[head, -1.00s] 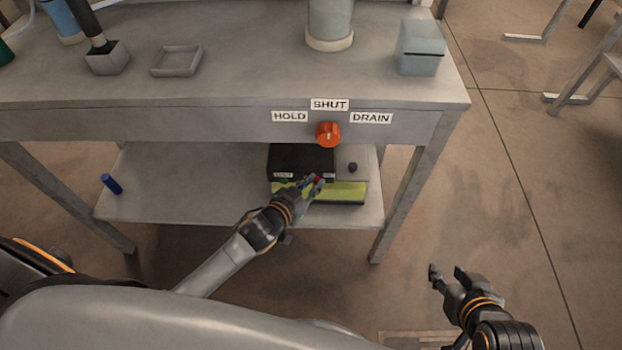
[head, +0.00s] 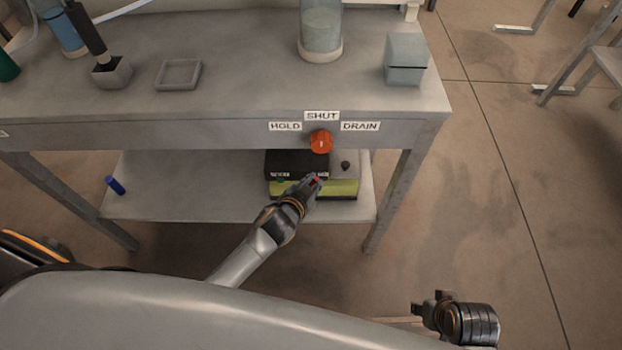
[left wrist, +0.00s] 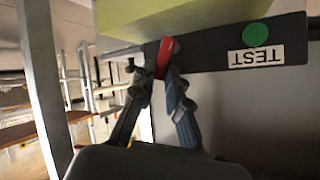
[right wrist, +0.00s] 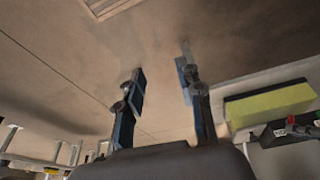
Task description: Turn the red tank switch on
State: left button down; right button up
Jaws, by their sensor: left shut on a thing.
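The red switch (head: 315,181) is a small lever on the front of a black box (head: 292,161) with a yellow-green band, on the lower shelf. In the left wrist view the red switch (left wrist: 165,57) stands between the fingertips. My left gripper (head: 309,186) is shut on it and partly hides it in the head view. A green button (left wrist: 256,34) with a TEST label sits beside it on the dark panel. My right gripper (head: 430,302) is away from the table; its fingers (right wrist: 160,80) are apart and empty.
An orange knob (head: 320,142) with HOLD, SHUT and DRAIN labels is on the table's front edge above the box. A blue cylinder (head: 115,185) lies on the shelf's left. A table leg (head: 391,200) stands right of the box.

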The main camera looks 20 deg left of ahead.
pick_arm(q)
jog(key=shift+d+p, duration=0.2)
jog(key=shift+p, duration=0.15)
pick_arm(e)
jog(key=shift+f, duration=1.9)
pick_arm(q)
jog(key=c, duration=1.6)
grip_release()
jog(key=v, duration=1.2)
jog(key=shift+d+r, duration=0.1)
jog(key=shift+d, duration=0.1)
